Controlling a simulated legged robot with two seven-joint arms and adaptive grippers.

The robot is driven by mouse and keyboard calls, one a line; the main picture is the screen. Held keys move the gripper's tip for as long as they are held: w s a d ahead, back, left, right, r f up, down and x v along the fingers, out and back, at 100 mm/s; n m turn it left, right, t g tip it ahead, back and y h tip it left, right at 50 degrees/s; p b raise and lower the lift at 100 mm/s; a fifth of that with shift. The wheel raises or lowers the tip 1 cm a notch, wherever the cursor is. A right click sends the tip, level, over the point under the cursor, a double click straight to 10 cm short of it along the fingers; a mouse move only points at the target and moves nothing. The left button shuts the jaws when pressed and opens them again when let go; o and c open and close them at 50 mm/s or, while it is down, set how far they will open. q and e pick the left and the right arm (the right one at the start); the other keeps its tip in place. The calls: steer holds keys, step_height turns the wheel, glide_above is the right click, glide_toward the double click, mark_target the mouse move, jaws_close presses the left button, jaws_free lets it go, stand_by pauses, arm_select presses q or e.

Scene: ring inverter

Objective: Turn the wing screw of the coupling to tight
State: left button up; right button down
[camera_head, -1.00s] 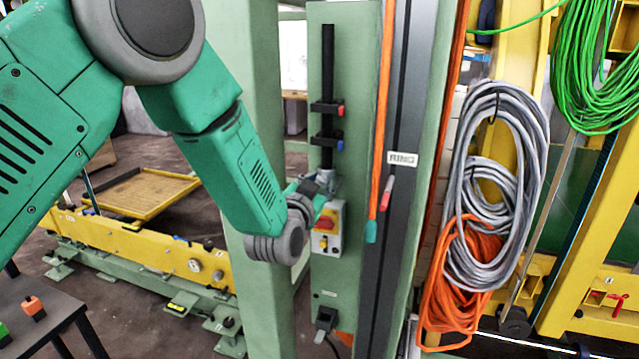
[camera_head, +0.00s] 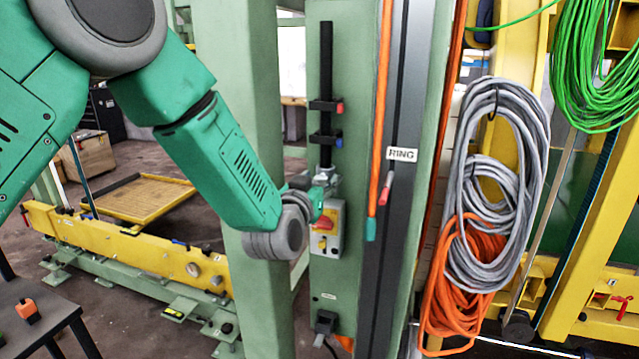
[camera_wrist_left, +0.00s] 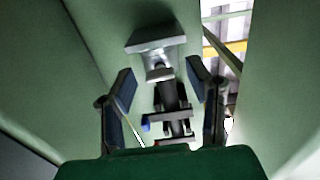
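A black upright rod (camera_head: 326,70) on the green post ends below in a grey metal coupling (camera_head: 324,176). The coupling shows in the left wrist view (camera_wrist_left: 155,40), with a small light grey part (camera_wrist_left: 159,72) that may be the wing screw; I cannot be sure. My left gripper (camera_wrist_left: 160,87) is open. Its two dark fingers stand apart on either side of that part and the rod, with no clear contact. In the head view the left gripper (camera_head: 318,192) is partly hidden by its wrist, close to the coupling. My right gripper is not in view.
Two black clamps, with a red tip (camera_head: 338,107) and a blue tip (camera_head: 338,142), sit on the rod. A yellow-faced box with a red switch (camera_head: 325,223) is just below the gripper. An orange tube (camera_head: 381,120) and grey cable coils (camera_head: 495,170) hang right.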

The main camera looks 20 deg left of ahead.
arm_select(q)
steer(key=shift+s+f, duration=0.1)
steer(key=shift+s, duration=0.05)
steer(key=s, duration=1.1)
steer(key=shift+s+a, duration=0.2)
steer(key=shift+s, duration=0.1)
steer(key=s+a+f+g+b, duration=0.1)
steer(key=s+f+g+b, duration=0.2)
steer(key=f, duration=0.7)
steer(key=s+a+f+g, duration=0.1)
steer(key=s+f+g, duration=0.25)
steer(key=f, duration=0.55)
steer(key=s+a+f+g+b, duration=0.15)
steer(key=s+f, duration=0.35)
steer(key=f, duration=0.5)
steer(key=s+a+f+g+b, duration=0.2)
steer(key=s+f+g, duration=0.2)
steer(key=s+f, duration=0.4)
steer(key=s+a+f+g+b, duration=0.2)
steer(key=s+f+g, duration=0.3)
steer(key=s+f, duration=0.4)
steer(key=s, duration=0.6)
steer(key=shift+a+y, duration=0.3)
steer(key=shift+a, duration=0.05)
